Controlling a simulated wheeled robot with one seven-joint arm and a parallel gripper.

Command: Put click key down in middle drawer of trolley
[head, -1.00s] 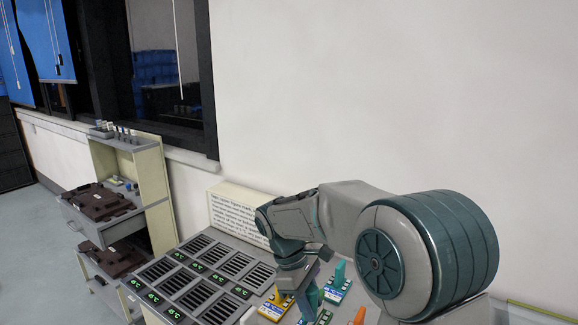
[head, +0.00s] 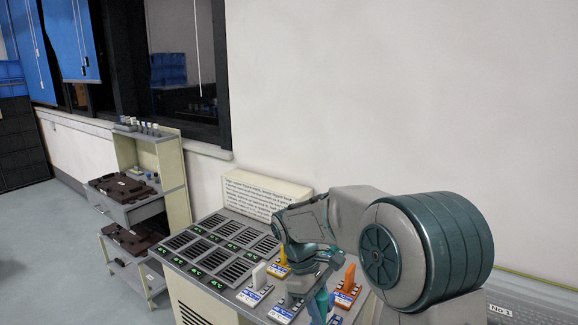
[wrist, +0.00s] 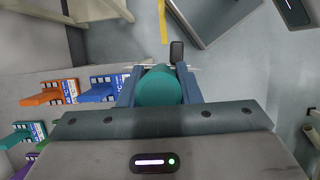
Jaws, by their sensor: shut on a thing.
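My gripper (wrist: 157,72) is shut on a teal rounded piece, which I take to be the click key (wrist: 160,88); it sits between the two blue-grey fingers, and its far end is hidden. In the head view the gripper (head: 318,303) is low in front of the counter, partly hidden by my arm, with teal showing at its tip. The trolley (head: 174,180) stands at the left by the wall, well apart from the gripper.
A lower trolley level (head: 152,282) holds another brown case (head: 135,238). Free floor (head: 50,240) lies left.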

